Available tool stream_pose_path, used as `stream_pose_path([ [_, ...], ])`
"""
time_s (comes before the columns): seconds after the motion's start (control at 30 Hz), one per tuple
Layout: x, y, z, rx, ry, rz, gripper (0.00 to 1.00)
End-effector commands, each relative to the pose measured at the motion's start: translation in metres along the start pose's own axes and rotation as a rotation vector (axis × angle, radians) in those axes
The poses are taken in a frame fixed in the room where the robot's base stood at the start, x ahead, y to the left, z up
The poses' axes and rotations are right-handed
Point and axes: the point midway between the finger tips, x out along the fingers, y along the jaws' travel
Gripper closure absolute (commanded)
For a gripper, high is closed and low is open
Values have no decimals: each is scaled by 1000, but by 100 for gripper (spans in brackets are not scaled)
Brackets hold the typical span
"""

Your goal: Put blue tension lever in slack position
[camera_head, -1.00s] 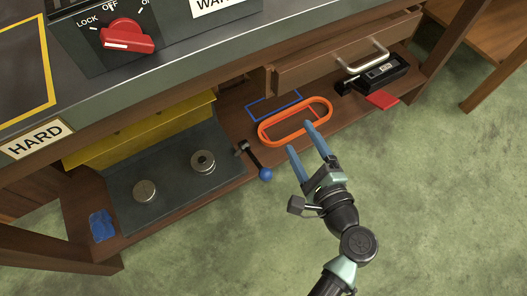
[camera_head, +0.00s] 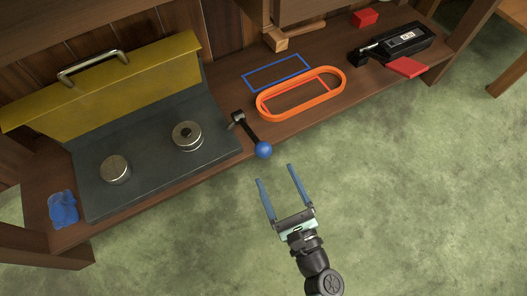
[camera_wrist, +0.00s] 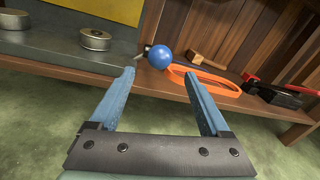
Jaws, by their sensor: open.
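The blue tension lever has a blue ball knob (camera_head: 263,150) on a short black arm (camera_head: 249,131), mounted on the lower wooden shelf and pointing toward the shelf's front edge. My gripper (camera_head: 274,173) is open and empty, in front of the shelf edge, just short of the knob. In the wrist view, the knob (camera_wrist: 160,56) shows beyond and between the fingertips (camera_wrist: 157,72), not touching them as far as I can tell. Most of the lever arm is hidden behind the knob there.
An orange belt loop (camera_head: 341,88) lies right of the lever, around a red outline. A dark metal plate with two round metal parts (camera_head: 187,135) and a raised yellow cover (camera_head: 110,88) stands left. A black device (camera_head: 400,42) sits at far right. Green floor in front is clear.

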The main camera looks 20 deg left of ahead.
Motion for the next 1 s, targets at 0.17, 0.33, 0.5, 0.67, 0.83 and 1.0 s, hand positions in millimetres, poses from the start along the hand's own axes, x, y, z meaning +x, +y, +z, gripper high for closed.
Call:
stream_pose_path([
  [0.17,40,2,-4,-4,-5,4,19],
  [0.33,68,2,-3,-3,-3,2,19],
  [0.5,82,1,-1,-1,-1,2,19],
  [0.67,86,1,0,-2,-1,1,19],
  [0.83,86,1,0,-2,0,1,19],
  [1.0,86,0,0,-2,0,0,48],
])
